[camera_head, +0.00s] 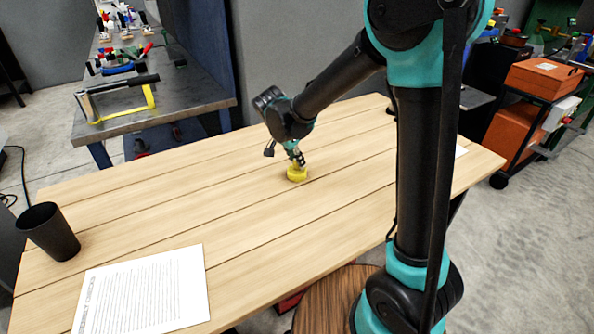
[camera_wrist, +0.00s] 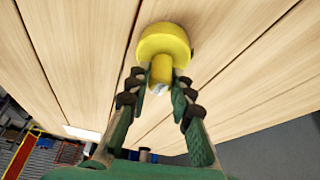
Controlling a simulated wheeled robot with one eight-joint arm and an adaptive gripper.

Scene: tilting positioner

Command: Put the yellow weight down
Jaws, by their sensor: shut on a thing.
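The yellow weight (camera_head: 297,174) is at the middle of the wooden table (camera_head: 240,205), with my gripper (camera_head: 296,156) just above it. In the wrist view the yellow weight (camera_wrist: 164,42) shows a wide round base and a narrower neck. My gripper's fingers (camera_wrist: 160,88) are at either side of the neck and shut on it. The weight's base is close to the table top; I cannot tell whether it touches the wood.
A black cup (camera_head: 49,231) stands at the table's left end. A printed sheet (camera_head: 143,292) lies near the front left edge. The wood around the weight is clear. A grey workbench (camera_head: 160,93) with tools stands behind, and an orange toolbox (camera_head: 543,78) at the right.

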